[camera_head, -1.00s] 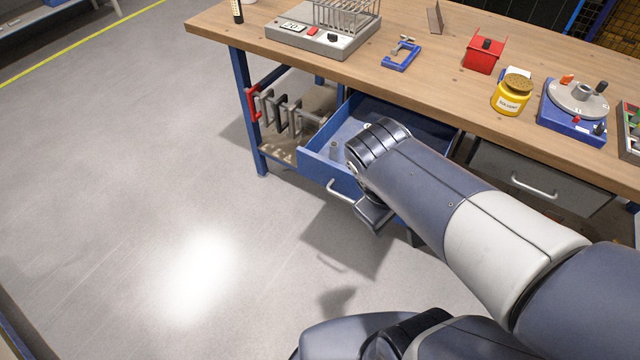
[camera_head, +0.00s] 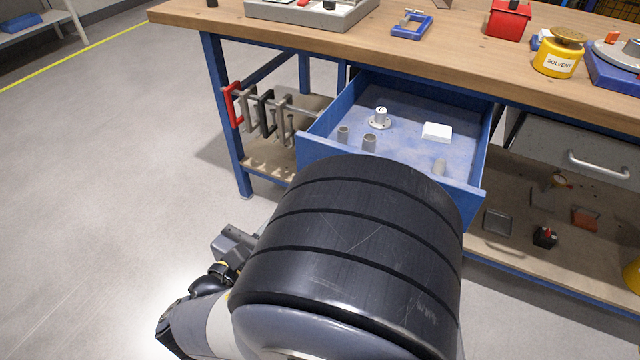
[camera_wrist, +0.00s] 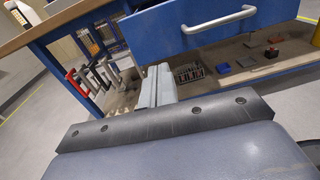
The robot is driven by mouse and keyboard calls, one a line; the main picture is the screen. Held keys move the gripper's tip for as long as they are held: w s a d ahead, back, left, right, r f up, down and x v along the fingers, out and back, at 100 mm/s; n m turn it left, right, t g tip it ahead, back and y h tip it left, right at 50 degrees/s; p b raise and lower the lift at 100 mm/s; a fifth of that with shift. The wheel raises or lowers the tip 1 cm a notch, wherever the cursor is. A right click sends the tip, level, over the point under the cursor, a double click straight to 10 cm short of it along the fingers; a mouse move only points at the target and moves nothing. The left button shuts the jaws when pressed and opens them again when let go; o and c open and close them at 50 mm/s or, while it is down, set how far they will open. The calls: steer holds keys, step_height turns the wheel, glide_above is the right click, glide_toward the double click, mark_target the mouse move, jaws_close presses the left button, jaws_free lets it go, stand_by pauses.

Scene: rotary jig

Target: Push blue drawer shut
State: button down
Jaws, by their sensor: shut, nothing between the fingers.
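The blue drawer (camera_head: 320,150) is pulled out from under the workbench, and its inside is open to view. Most of its front is hidden behind my arm in the head view. In the wrist view the drawer front (camera_wrist: 185,40) fills the top, with a silver bar handle (camera_wrist: 222,19). My gripper (camera_wrist: 157,75) is shut and empty. Its tips appear near the lower left part of the drawer front, left of the handle; I cannot tell whether they touch it.
The drawer holds a white flanged part (camera_head: 380,118), grey cylinders and a white block (camera_head: 437,132). Clamps (camera_head: 262,112) hang on a rail left of it. A grey drawer (camera_head: 570,150) sits shut to the right. A solvent jar (camera_head: 560,55) stands on the bench (camera_head: 480,60). Floor at left is clear.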

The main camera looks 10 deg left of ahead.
mark_target(363, 113)
steer(key=a+b+x, duration=0.1)
steer(key=b+x, duration=0.4)
steer(key=x, duration=0.8)
steer(key=shift+w+a+n+t+y, duration=0.25)
steer(key=shift+w+n+t+y, duration=0.05)
steer(key=shift+w+n+t, duration=0.1)
steer(key=shift+d, duration=0.1)
steer(key=p+x, duration=0.3)
steer(key=x, duration=2.6)
steer(key=shift+f, duration=0.15)
